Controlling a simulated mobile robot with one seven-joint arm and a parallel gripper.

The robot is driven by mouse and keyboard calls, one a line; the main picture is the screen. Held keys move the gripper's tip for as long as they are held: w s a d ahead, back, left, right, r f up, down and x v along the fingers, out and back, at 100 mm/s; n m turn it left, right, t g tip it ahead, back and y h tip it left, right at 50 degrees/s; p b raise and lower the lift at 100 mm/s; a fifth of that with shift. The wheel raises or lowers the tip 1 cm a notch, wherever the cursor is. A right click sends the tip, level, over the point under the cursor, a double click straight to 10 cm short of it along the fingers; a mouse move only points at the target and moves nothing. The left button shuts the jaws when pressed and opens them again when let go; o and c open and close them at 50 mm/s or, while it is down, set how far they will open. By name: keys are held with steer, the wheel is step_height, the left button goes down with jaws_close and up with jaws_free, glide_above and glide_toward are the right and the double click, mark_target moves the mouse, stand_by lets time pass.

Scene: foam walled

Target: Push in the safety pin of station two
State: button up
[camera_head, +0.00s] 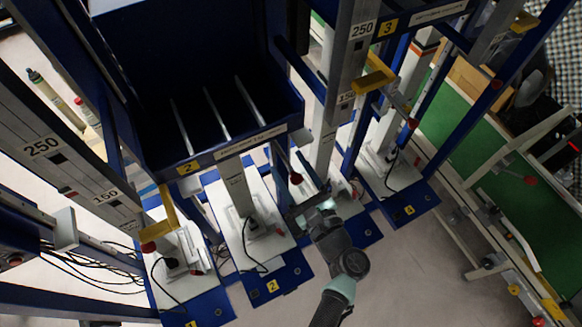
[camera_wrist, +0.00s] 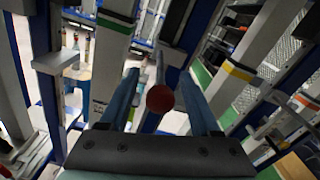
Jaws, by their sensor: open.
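A red round knob (camera_head: 297,179) on a thin rod shows at the right side of station two, whose blue bin (camera_head: 240,150) carries a yellow label 2. A blue base plate (camera_head: 283,284) below also carries a 2. My gripper (camera_head: 312,203) is just below and right of the knob. In the wrist view, the red knob (camera_wrist: 160,98) lies between the two open fingers of my gripper (camera_wrist: 159,72), with its rod running away behind it. The fingers appear apart from the knob. How far the pin sticks out is hard to tell.
A grey post (camera_head: 345,90) marked 250 and 150 stands behind my gripper. Grey floor (camera_head: 420,270) is open at lower right.

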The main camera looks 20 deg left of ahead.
jaws_close()
stand_by(1.4)
